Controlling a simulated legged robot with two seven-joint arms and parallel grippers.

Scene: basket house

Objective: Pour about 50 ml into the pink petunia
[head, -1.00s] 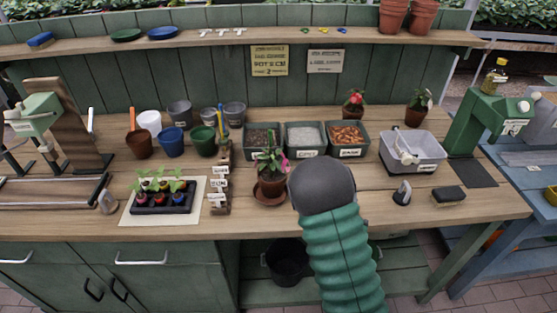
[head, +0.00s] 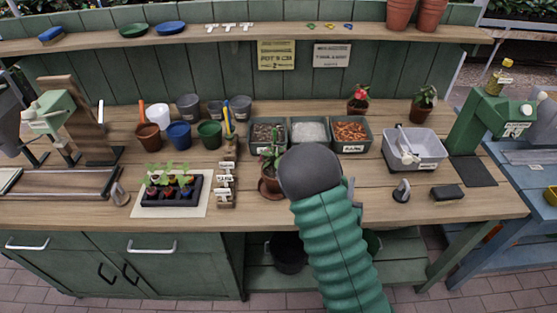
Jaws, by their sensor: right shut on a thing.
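A potted plant (head: 270,161) in a terracotta pot stands on a saucer at the middle front of the bench. My right wrist hides its right side; no pink bloom shows on it now. A second potted plant (head: 358,98) with a pinkish-red bloom stands at the back, and a third potted plant (head: 425,103) stands to its right. My right arm reaches up over the bench's front edge, its dark wrist covering most of the hand. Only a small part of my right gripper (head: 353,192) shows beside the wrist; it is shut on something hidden. My left gripper is out of view.
Bins of soil (head: 267,134), grit (head: 309,131) and bark (head: 351,134) stand behind the wrist. A grey tub (head: 426,148) and a brush (head: 447,192) lie right. A seedling tray (head: 172,190) and several pots are left.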

